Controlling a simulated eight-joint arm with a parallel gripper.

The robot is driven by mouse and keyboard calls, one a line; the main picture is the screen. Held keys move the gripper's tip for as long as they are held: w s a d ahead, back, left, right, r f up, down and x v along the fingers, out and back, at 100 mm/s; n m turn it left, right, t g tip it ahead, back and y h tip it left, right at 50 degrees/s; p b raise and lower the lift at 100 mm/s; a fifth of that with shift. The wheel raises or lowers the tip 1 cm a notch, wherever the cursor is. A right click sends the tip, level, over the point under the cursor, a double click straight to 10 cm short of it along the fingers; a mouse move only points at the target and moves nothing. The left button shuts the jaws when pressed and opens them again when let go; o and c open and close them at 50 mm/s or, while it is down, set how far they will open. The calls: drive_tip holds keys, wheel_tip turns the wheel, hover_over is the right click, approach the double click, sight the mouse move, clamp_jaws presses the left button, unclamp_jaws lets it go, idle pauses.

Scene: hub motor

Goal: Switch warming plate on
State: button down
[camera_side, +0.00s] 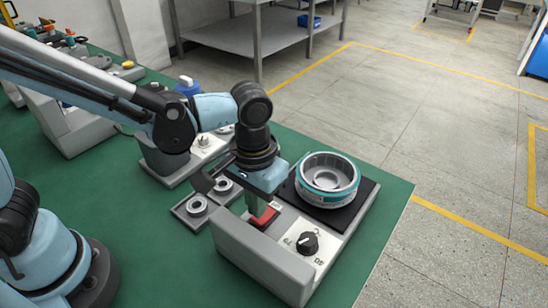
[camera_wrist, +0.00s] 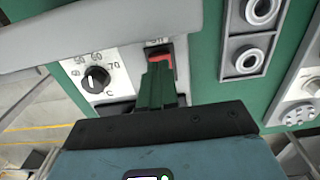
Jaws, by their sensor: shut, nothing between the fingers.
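The warming plate (camera_side: 262,256) is a grey unit on the green table, with a dark heating surface (camera_side: 367,192) at its far right end. A red rocker switch (camera_side: 266,217) sits on its panel and also shows in the wrist view (camera_wrist: 163,50). A black knob (camera_side: 308,243) with temperature numbers is beside it, also in the wrist view (camera_wrist: 97,79). My gripper (camera_side: 252,211) is shut and empty, pointing down at the switch. In the wrist view its fingertips (camera_wrist: 161,66) overlap the lower part of the switch; I cannot tell whether they touch it or which way it is tipped.
A teal and silver ring-shaped housing (camera_side: 327,178) stands on the heating surface. A tray with metal rings (camera_side: 197,206) lies left of the unit, and another grey device (camera_side: 168,165) stands behind. The table's right edge is close to the unit.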

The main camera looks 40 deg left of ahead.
drive_tip(key=shift+f, duration=1.1)
idle(1.1)
drive_tip(key=shift+r, duration=3.55)
drive_tip(key=a+r+t, duration=0.2)
drive_tip(key=a+t, duration=0.5)
drive_tip(key=a, duration=1)
drive_tip(key=shift+s+a+r, duration=0.25)
drive_tip(key=shift+r, duration=0.1)
